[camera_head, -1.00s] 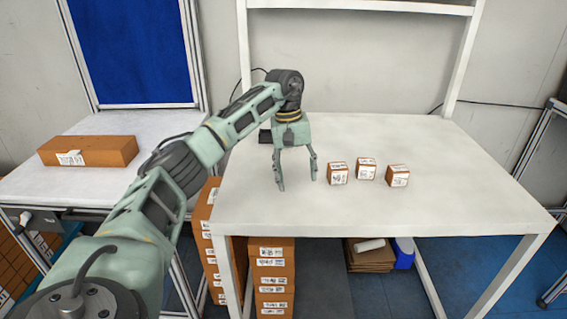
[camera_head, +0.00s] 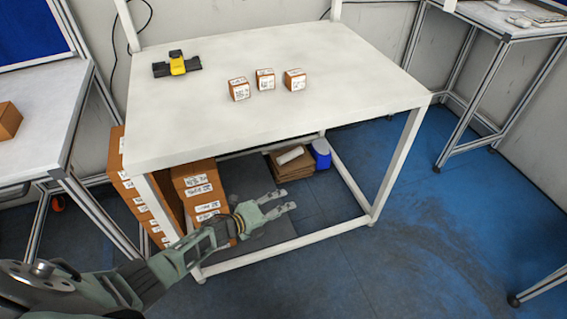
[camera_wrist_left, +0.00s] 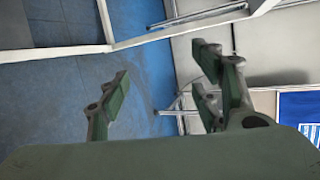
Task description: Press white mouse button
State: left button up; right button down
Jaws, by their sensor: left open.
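A small white object that looks like the mouse (camera_head: 519,21) lies on the white table (camera_head: 485,14) at the far upper right of the head view. It is too small to make out its buttons. My left gripper (camera_head: 284,201) is open and empty, in front of and below the top of the middle table, far from the mouse. Its two spread fingers also show in the left wrist view (camera_wrist_left: 160,78), with nothing between them. My right gripper is not in view.
The middle white table (camera_head: 210,125) holds several small brown boxes, including one at its centre (camera_head: 265,79), and a yellow and black device (camera_head: 178,65). Brown cartons (camera_head: 200,190) stand beneath it. Blue floor (camera_head: 410,215) between the tables is clear.

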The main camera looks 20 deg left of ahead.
pick_arm(q)
jog(key=s+a+f+n+g+y, duration=0.25)
jog(key=s+f+n, duration=0.45)
jog(key=s+f, duration=0.35)
jog(key=s+a+f+n+g+y, duration=0.15)
jog(key=s+f+n+y, duration=0.25)
jog(key=s+f+n, duration=0.55)
jog(key=s+d+f+n+g, duration=0.1)
jog(key=s+f+n+g, duration=0.1)
jog(key=s, duration=0.8)
jog(key=s+d+f+n+g, duration=0.1)
jog(key=s+f+n+g, duration=0.1)
jog(key=s, duration=0.9)
jog(key=s+d+f+n+g, duration=0.1)
jog(key=s+f+n+g, duration=0.1)
jog(key=s, duration=0.8)
notch_tip(320, 180, down, 3)
jog(key=shift+s+r+n+g+y, duration=0.2)
jog(key=shift+s+n+g+y, duration=0.15)
jog(key=shift+n, duration=0.5)
